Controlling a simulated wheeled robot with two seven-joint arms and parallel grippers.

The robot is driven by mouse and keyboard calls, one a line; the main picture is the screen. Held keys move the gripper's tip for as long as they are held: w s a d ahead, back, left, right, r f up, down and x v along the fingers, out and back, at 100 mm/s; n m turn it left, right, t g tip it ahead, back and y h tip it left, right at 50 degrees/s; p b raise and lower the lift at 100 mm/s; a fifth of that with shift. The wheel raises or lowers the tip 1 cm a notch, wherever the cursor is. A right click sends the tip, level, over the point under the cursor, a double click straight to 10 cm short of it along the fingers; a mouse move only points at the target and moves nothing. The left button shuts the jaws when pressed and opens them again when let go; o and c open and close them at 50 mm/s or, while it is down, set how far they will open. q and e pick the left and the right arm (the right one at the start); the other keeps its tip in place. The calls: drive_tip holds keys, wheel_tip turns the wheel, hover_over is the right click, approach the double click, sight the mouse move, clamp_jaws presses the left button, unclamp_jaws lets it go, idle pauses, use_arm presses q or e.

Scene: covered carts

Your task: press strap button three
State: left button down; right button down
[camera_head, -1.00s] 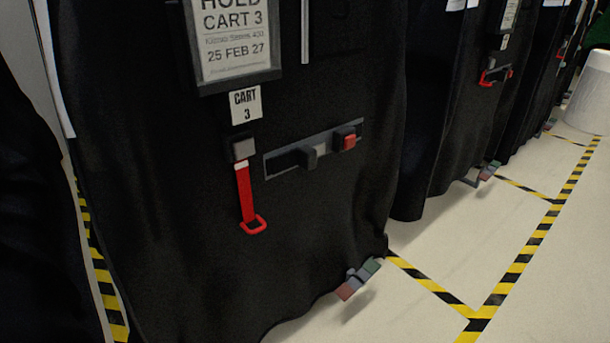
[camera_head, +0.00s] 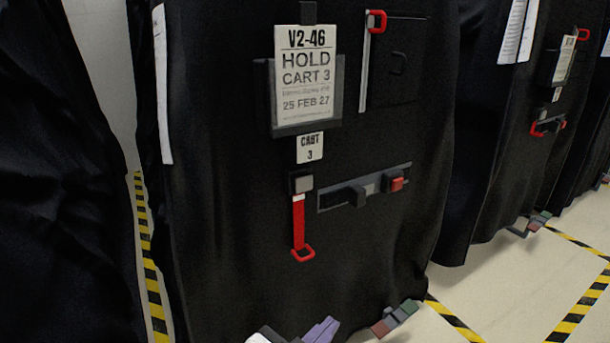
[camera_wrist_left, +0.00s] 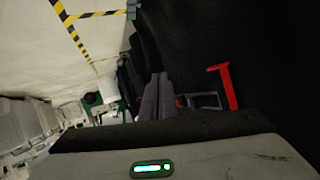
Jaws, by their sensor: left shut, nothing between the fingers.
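The strap button of cart 3 is a small grey square (camera_head: 304,184) in a dark housing on the black cover, just below the "CART 3" label (camera_head: 310,147). A red strap (camera_head: 299,222) with a red loop hangs under it; red strap also shows in the left wrist view (camera_wrist_left: 228,86). My left gripper (camera_head: 322,330) peeks in at the bottom edge of the head view, below the strap and apart from the button. In the left wrist view its purple-grey fingers (camera_wrist_left: 156,97) are shut and empty. The button cannot be made out there. My right gripper is not in view.
Right of the button, a grey rail (camera_head: 365,188) carries a dark knob and a red block (camera_head: 397,184). A hold sign (camera_head: 305,82) hangs above. Coloured tabs (camera_head: 395,318) stick out low. Other covered carts stand left and right; yellow-black tape (camera_head: 578,318) marks the floor.

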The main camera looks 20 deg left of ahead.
sight(303, 183)
use_arm(q)
drive_tip(key=w+r+m+t+y+p, duration=0.1)
drive_tip(key=w+r+t+y, duration=0.1)
drive_tip(key=r, duration=0.6)
drive_tip(key=w+r+m+t+y+p, duration=0.1)
drive_tip(key=w+r+t, duration=0.3)
drive_tip(key=r, duration=0.5)
drive_tip(key=shift+w+a+y, duration=0.2)
drive_tip(key=shift+w+y, duration=0.15)
drive_tip(key=shift+y, duration=0.25)
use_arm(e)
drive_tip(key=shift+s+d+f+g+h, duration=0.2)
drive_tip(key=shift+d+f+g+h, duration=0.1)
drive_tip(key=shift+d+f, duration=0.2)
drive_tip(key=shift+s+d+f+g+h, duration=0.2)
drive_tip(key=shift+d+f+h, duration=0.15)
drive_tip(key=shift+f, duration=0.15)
use_arm(q)
drive_tip(key=shift+w+a, duration=0.1)
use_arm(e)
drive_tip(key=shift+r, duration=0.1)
